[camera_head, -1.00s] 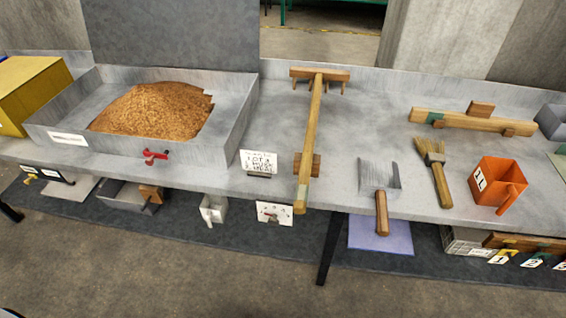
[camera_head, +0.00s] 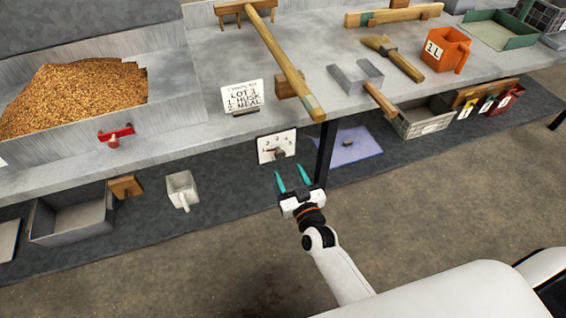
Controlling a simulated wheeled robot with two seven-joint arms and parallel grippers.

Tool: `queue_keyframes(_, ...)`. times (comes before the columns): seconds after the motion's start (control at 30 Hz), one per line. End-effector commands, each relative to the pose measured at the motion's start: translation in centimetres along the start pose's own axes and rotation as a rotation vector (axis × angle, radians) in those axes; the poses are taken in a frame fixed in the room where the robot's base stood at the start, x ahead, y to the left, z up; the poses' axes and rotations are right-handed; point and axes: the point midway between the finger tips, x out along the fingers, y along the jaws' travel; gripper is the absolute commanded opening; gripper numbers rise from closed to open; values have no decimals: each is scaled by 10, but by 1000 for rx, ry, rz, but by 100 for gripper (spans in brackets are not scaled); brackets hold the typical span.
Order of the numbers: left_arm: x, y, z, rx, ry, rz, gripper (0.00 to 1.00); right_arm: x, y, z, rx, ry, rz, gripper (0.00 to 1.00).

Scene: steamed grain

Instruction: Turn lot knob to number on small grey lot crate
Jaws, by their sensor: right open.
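The lot knob (camera_head: 279,154) is a dark knob on a white plate (camera_head: 265,148) fixed to the front of the bench. My right gripper (camera_head: 293,171) is just below and right of the plate, its two teal fingers open, empty and pointing up toward the knob. I cannot tell that they touch it. A small grey crate (camera_head: 408,128) stands under the bench at the right. Its front carries a pale label too small to read. A card (camera_head: 242,97) on the bench reads "LOT 1", husk and meal. My left gripper is not in view.
A grain tray (camera_head: 180,110) with a red valve (camera_head: 115,136) is at left. A dark table leg (camera_head: 325,150) stands just right of my gripper.

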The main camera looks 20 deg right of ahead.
Motion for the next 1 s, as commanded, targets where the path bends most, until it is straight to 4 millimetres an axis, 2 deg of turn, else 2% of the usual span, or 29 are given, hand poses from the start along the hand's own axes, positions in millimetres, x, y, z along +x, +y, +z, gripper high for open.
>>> queue_keyframes(0.1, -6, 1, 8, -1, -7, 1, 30, 24, 0, -1, 0, -1, 0, 51)
queue_keyframes(0.3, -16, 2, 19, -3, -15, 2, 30, 50, 0, -2, 0, 1, 0, 51)
queue_keyframes(0.47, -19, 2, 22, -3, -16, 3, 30, 57, 0, -1, 0, 2, 0, 51)
queue_keyframes(0.7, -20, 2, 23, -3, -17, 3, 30, 57, 0, -1, 0, 3, 1, 51)
queue_keyframes(0.77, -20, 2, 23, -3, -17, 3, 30, 57, 0, -1, 0, 3, 1, 43)
queue_keyframes(0.97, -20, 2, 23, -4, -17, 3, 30, 57, 0, -1, 0, 3, 1, 10)
queue_keyframes(1.0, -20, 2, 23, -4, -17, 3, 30, 57, 0, -1, 0, 3, 1, 8)
